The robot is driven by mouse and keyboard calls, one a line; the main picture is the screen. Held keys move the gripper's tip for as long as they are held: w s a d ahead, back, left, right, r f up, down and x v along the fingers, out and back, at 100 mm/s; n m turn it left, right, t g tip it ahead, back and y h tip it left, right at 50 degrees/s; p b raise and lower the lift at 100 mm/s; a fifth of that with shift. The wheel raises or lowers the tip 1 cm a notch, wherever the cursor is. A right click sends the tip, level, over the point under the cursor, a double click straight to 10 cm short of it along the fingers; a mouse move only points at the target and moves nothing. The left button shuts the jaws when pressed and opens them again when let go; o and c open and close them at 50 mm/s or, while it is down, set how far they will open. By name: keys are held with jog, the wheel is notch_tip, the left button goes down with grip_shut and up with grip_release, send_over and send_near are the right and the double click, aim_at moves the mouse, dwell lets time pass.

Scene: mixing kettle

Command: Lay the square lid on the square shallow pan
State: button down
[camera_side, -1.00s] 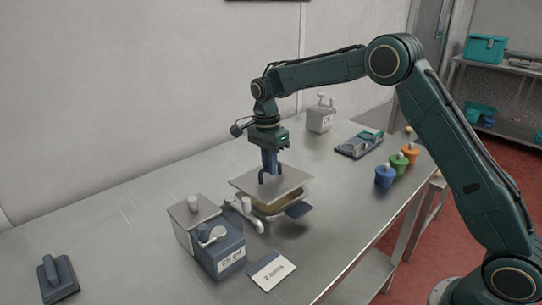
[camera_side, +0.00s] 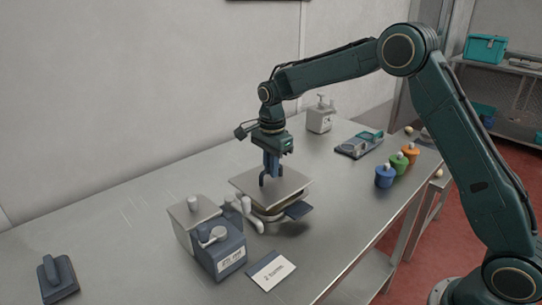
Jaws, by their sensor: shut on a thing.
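The square lid (camera_side: 287,188) is a flat grey metal plate, roughly level over the square shallow pan (camera_side: 268,214). My gripper (camera_side: 270,179) points down at the lid's middle and is shut on its handle, which the fingers mostly hide. The lid covers nearly all of the pan's opening. Only the pan's front and right edges show, with a dark handle (camera_side: 299,210) at the right. The lid sits very close to the rim; I cannot tell whether it touches all round.
A grey and dark-blue dispenser box (camera_side: 218,247) stands close at the pan's left, with pale knobs between them. A label card (camera_side: 271,271) lies in front. Blue (camera_side: 384,177), green and orange pots stand at the right. A dark block (camera_side: 57,278) is far left.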

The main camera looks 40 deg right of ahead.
jog(key=shift+s+f, duration=0.15)
jog(key=shift+f, duration=0.55)
jog(key=shift+s+f, duration=0.15)
jog(key=shift+f, duration=0.5)
dwell(0.5)
jog(key=c, duration=0.9)
grip_release()
jog(key=shift+r, duration=0.15)
jog(key=shift+r, duration=3.35)
jog(key=shift+r, duration=0.1)
